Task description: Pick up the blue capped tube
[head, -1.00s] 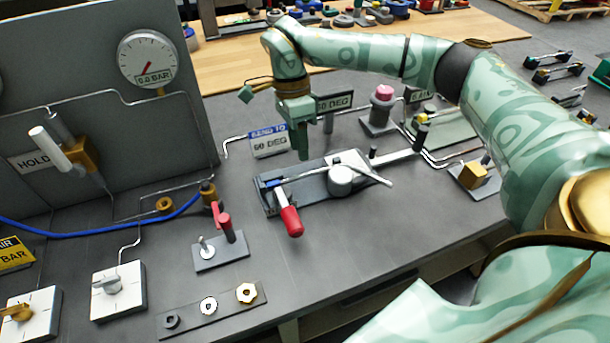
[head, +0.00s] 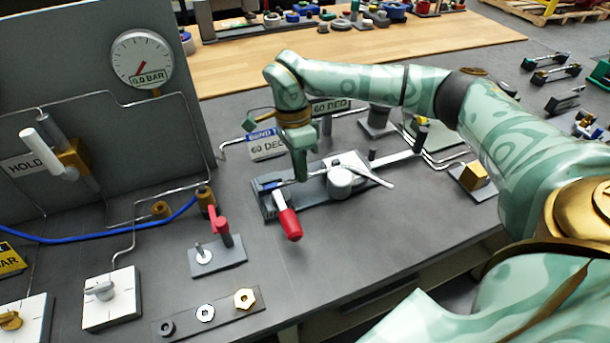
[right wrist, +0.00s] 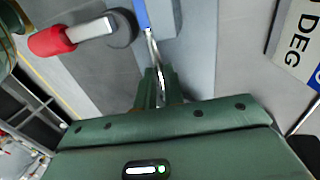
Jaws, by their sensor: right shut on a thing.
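The blue capped tube is a thin silvery tube that lies along the grey bending fixture (head: 310,196); its blue end (head: 268,185) shows at the left in the head view. My right gripper (head: 300,176) points down on the tube just right of the blue end. In the right wrist view the tube (right wrist: 153,48) runs between the fingers of my right gripper (right wrist: 161,88), which are shut on it. The blue part (right wrist: 141,14) shows at the top there. The tube still appears to lie at the fixture. My left gripper is not in view.
A red-handled lever (head: 289,222) juts out in front of the fixture, close to the gripper. A small block with a red clamp handle (head: 220,228) is to the left. The bench front right of the lever is clear.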

